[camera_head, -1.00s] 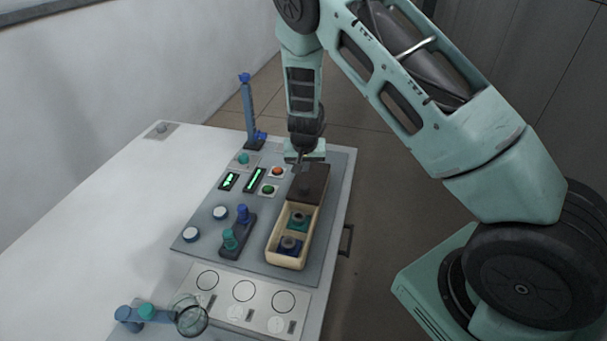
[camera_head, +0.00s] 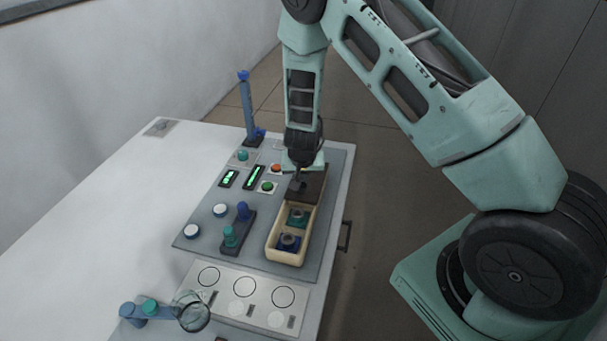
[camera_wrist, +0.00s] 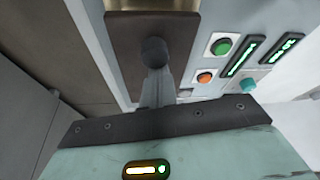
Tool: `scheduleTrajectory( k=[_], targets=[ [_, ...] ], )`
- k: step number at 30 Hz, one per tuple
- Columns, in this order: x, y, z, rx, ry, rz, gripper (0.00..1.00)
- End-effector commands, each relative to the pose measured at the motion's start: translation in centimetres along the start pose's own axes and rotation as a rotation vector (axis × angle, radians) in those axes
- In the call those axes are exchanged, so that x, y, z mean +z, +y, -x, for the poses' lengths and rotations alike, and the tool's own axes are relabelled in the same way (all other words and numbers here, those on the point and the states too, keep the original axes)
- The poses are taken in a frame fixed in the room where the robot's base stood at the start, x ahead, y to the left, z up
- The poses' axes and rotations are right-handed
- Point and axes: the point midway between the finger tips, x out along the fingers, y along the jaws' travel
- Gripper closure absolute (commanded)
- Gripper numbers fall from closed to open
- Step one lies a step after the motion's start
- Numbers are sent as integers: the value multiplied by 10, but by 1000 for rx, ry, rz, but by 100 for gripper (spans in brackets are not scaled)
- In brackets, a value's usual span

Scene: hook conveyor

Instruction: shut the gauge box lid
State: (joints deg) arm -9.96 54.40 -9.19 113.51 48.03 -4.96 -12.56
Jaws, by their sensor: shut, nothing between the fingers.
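The gauge box (camera_head: 306,232) is a long cream box on the grey panel. Its dark brown lid (camera_head: 314,187) covers only the far end, and the near part is uncovered, showing a teal and a dark blue gauge inside. The lid has a dark round knob, seen in the wrist view (camera_wrist: 154,52). My gripper (camera_head: 299,182) is shut and empty, low over the lid at its far side. In the wrist view my fingers (camera_wrist: 160,88) point at the knob and appear at or very near it; contact cannot be told.
A tall blue post (camera_head: 247,110) stands behind. A glass cup (camera_head: 191,311) is at the near left. The white tabletop at left is clear.

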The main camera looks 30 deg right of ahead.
Motion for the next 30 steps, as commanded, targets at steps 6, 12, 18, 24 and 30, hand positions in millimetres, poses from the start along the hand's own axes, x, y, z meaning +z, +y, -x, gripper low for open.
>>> scheduleTrajectory(
  k=[6, 12, 18, 24, 30],
  targets=[
    [44, -13, 14, -1, -3, 6, 100],
    [94, -27, 33, -1, -3, 7, 100],
    [134, -38, 47, 0, -2, 7, 100],
    [156, -44, 55, 0, -1, 3, 100],
    [163, -46, 57, 0, -2, 2, 100]
  ],
)
